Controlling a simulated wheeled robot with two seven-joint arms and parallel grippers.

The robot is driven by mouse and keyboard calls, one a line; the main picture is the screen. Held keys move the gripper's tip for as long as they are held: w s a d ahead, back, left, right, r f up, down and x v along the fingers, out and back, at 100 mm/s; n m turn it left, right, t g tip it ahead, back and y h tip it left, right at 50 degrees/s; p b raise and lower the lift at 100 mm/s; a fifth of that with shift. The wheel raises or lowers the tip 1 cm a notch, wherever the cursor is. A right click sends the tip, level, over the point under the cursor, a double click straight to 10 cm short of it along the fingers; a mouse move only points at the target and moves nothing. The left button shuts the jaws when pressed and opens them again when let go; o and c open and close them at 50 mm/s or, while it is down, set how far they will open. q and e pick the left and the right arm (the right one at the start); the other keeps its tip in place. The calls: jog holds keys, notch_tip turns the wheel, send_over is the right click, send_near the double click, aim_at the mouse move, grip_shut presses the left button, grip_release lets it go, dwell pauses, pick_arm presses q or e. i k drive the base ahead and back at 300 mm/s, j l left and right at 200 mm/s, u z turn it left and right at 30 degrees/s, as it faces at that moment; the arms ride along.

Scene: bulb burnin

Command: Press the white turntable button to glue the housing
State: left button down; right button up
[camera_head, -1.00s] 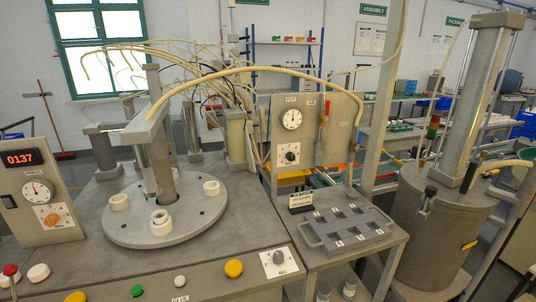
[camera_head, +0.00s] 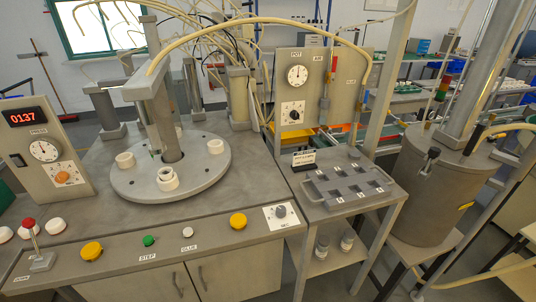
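The white button (camera_head: 188,232) sits on the front panel of the bench, above the GLUE label (camera_head: 189,247). The turntable (camera_head: 205,180) is a round grey disc behind it. Several white ring-shaped housings stand on the turntable; the front housing (camera_head: 167,180) is under the vertical dispensing nozzle or close to it. I cannot tell whether they touch. Neither of my grippers shows in the view.
A green button (camera_head: 149,241) labelled STEP is left of the white one. Yellow buttons (camera_head: 91,252) (camera_head: 238,221) flank them. A red-knobbed lever (camera_head: 33,236) stands at the left. A dial (camera_head: 281,212) is at the panel's right end. A grey tray (camera_head: 348,187) rests on the side stand.

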aim_at(188, 231)
jog(key=u, duration=1.15)
